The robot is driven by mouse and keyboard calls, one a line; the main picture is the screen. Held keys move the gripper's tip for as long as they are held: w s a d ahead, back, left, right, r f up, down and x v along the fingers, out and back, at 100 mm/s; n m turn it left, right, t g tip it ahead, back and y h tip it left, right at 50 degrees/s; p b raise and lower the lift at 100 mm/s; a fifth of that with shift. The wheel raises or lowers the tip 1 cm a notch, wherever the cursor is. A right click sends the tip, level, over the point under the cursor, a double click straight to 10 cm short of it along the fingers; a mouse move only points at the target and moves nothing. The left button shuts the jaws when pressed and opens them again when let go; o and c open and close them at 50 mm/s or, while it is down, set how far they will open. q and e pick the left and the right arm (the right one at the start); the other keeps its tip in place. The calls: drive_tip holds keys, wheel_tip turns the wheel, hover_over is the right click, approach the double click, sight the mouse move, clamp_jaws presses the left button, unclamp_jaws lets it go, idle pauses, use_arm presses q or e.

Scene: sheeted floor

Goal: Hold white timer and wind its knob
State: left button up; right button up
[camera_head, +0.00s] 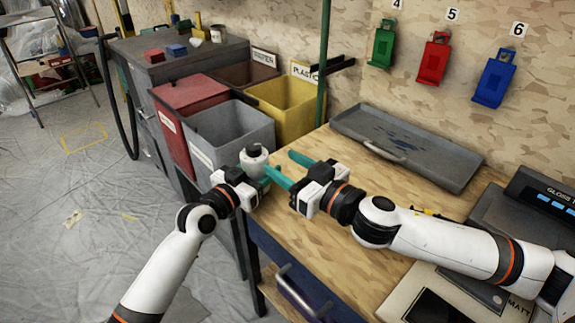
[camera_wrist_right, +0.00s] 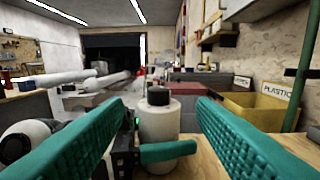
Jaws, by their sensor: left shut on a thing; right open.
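The white timer (camera_head: 254,163) stands upright at the left end of the wooden workbench, with a dark knob (camera_head: 254,150) on top. My left gripper (camera_head: 262,182) is shut on the timer's body from the near side. My right gripper (camera_head: 283,171) is open and faces the timer from the right. In the right wrist view the timer (camera_wrist_right: 160,128) and its dark knob (camera_wrist_right: 158,95) show between and beyond the two spread teal fingers of my right gripper (camera_wrist_right: 160,115). The fingers do not appear to touch the knob. A left gripper finger (camera_wrist_right: 168,151) crosses the timer's front.
Grey (camera_head: 228,133), red (camera_head: 190,95) and yellow (camera_head: 290,105) bins stand behind the timer. A grey metal tray (camera_head: 440,165) lies at the back of the wooden bench (camera_head: 320,240). A dark device (camera_head: 540,195) sits at the right.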

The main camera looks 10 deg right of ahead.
sight(260, 150)
drive_tip(key=shift+w, duration=0.1)
drive_tip(key=shift+w+d+n+g+y, duration=1.05)
drive_tip(key=shift+d+n+g+y, duration=0.8)
drive_tip(key=shift+n+g+y, duration=0.7)
drive_tip(key=shift+m, duration=0.25)
drive_tip(key=x, duration=0.7)
drive_tip(key=f+x, duration=0.1)
drive_tip(key=x, duration=0.3)
drive_tip(key=shift+w+a+f, duration=0.1)
drive_tip(key=shift+a, duration=0.2)
drive_tip(key=c, duration=1)
drive_tip(key=shift+m+t+h, duration=1)
drive_tip(key=shift+t+h, duration=0.05)
drive_tip(key=shift+t, duration=0.1)
drive_tip(key=shift+m+t+h, duration=0.6)
drive_tip(key=shift+t, duration=0.1)
drive_tip(key=shift+d, duration=0.1)
